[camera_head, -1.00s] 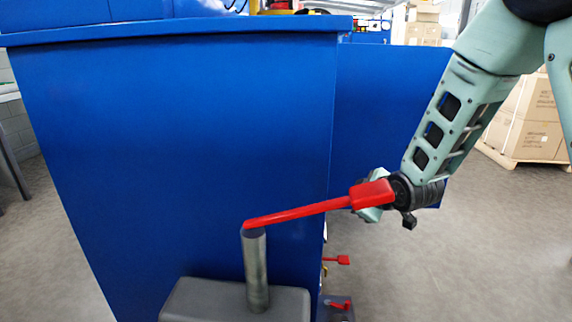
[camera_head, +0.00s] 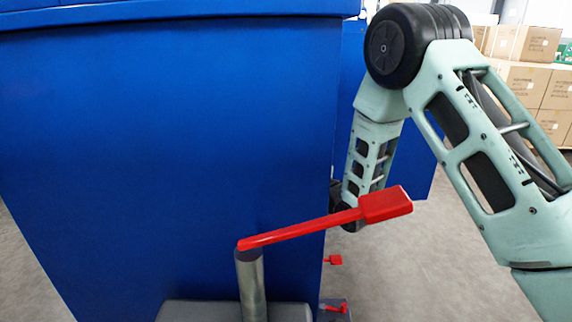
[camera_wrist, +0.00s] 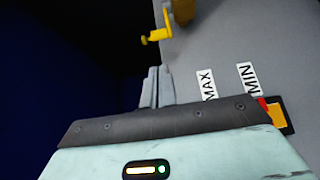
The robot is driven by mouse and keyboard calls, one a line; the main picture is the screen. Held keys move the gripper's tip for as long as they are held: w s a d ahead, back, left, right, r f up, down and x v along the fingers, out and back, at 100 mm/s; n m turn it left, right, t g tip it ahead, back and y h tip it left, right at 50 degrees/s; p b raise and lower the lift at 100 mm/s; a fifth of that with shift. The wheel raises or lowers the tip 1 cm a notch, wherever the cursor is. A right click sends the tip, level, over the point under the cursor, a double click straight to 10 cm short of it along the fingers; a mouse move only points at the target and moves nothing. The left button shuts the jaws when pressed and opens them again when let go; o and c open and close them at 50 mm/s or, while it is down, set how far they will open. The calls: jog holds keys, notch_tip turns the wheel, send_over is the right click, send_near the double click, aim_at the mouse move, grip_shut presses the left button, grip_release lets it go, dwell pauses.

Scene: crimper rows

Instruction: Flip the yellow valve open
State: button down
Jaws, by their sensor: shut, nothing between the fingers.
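The yellow valve (camera_wrist: 158,35) shows at the top of the wrist view, a small yellow handle reaching left from a yellow body (camera_wrist: 182,10) cut off by the frame edge. My gripper (camera_wrist: 153,72) is shut and empty. Its fingertips point toward the valve, with a visible gap between them in the picture. I cannot tell whether they touch the grey panel (camera_wrist: 230,35) beside them. In the head view my wrist is behind the large red lever (camera_head: 325,221) and beside the blue cabinet (camera_head: 165,150); the fingers and the valve are hidden there.
The large red lever on a metal post (camera_head: 251,285) stands in front of my forearm. Smaller red handles (camera_head: 333,260) sit lower behind it. MAX (camera_wrist: 208,84) and MIN (camera_wrist: 247,78) labels are on the grey panel. Open floor lies right; cardboard boxes (camera_head: 525,90) stand behind.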

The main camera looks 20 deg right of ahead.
jog(key=b+x, duration=0.2)
jog(key=x, duration=0.7)
jog(key=shift+w, duration=0.25)
